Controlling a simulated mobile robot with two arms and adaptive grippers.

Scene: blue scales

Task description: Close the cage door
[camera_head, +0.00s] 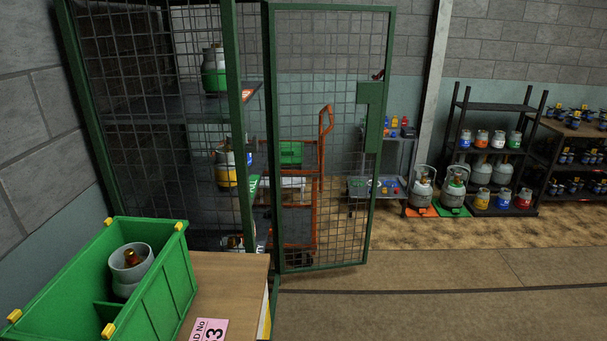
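The green-framed mesh cage door (330,255) stands open in the middle of the head view, swung out to the right of the cage. A green latch plate (370,118) sits on its right edge, with a small reddish piece above it. The cage (78,75) is at the left, and its shelves hold a green-and-grey gas cylinder (214,80) and a yellow, white and blue one (227,170). An orange hand truck (319,190) shows through the door's mesh. Neither of my grippers is in view.
A green crate (165,290) holding a grey cylinder (130,265) stands on a wooden table (228,275) at the front left. Racks of cylinders (495,107) stand along the back wall. The floor at the front right is clear.

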